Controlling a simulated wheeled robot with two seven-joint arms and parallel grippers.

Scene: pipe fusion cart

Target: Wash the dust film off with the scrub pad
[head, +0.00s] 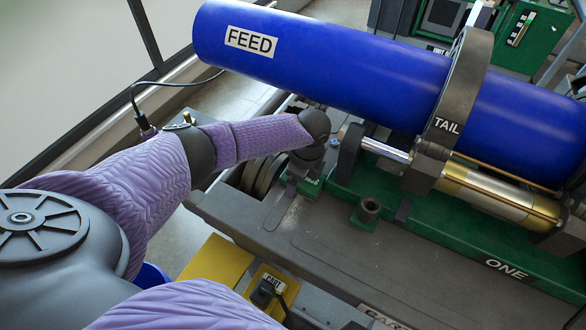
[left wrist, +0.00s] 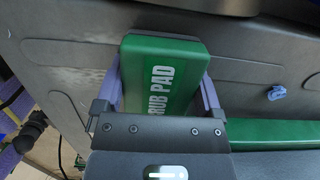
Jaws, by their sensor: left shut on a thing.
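The scrub pad (left wrist: 160,48) is a green block with white lettering, seen large in the left wrist view. My left gripper (left wrist: 159,84) is shut on it, with one purple finger on each side. The pad is over the grey cart bed (left wrist: 245,70); I cannot tell whether it touches. In the head view my dark left wrist hides most of the gripper and pad beside the blue pipe. A pale, scuffed smudge shows on the grey bed (head: 291,212) just in front of the wrist; I cannot tell if it is the dust film. My right gripper is out of view.
A blue pipe (head: 330,62) marked FEED runs through a dark clamp (head: 455,105) marked TAIL. A brass cylinder (head: 485,192) and green base (head: 450,235) lie below it. A short dark post (head: 369,209) stands on the bed. A yellow piece (head: 218,265) is at the front.

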